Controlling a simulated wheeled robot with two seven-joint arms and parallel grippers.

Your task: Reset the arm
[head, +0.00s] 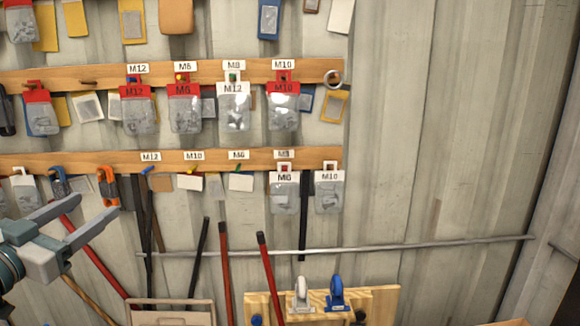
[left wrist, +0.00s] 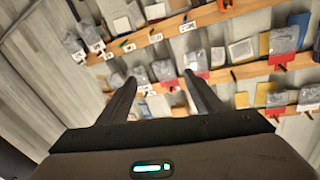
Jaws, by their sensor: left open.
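My left gripper (head: 82,228) is at the lower left of the head view, in front of the wall. Its two fingers are spread apart with nothing between them. In the left wrist view the open fingers of my left gripper (left wrist: 160,92) point toward the pegboard rails, and the gap between them is empty. My right gripper is not in view.
Two wooden rails (head: 215,72) (head: 110,160) carry labelled hanging bags, such as the red-topped M10 bag (head: 283,110) and the lower M10 bag (head: 329,195). Long-handled tools (head: 225,270) lean against a metal bar (head: 430,245). A wooden board with casters (head: 380,300) stands below. The right wall is bare.

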